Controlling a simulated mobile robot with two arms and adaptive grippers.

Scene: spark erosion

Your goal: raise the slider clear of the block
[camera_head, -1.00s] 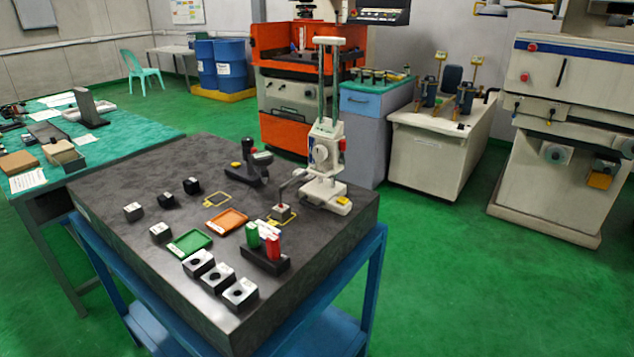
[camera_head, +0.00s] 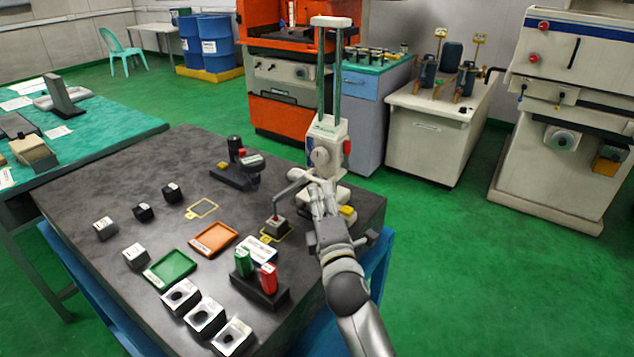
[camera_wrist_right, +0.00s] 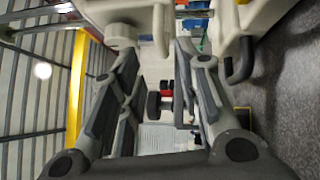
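The height gauge stands on the dark surface plate, with twin upright columns and a white slider (camera_head: 326,145) low on them. The slider carries a round dial and a red knob on its right side. A grey bent probe arm (camera_head: 292,187) reaches left and down from it to a small grey block (camera_head: 275,228). The probe's reddish tip is at the block's top; I cannot tell if they touch. My right gripper (camera_head: 318,188) is just below the slider, in front of the gauge's base. In the right wrist view its fingers (camera_wrist_right: 155,65) are apart, with gauge parts beyond. My left gripper is not seen.
Green (camera_head: 169,269) and orange (camera_head: 214,239) trays, a holder with green and red pieces (camera_head: 262,290), and several small blocks lie left of my right arm. A dark instrument (camera_head: 237,170) stands behind. The plate's right edge is close to the gauge.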

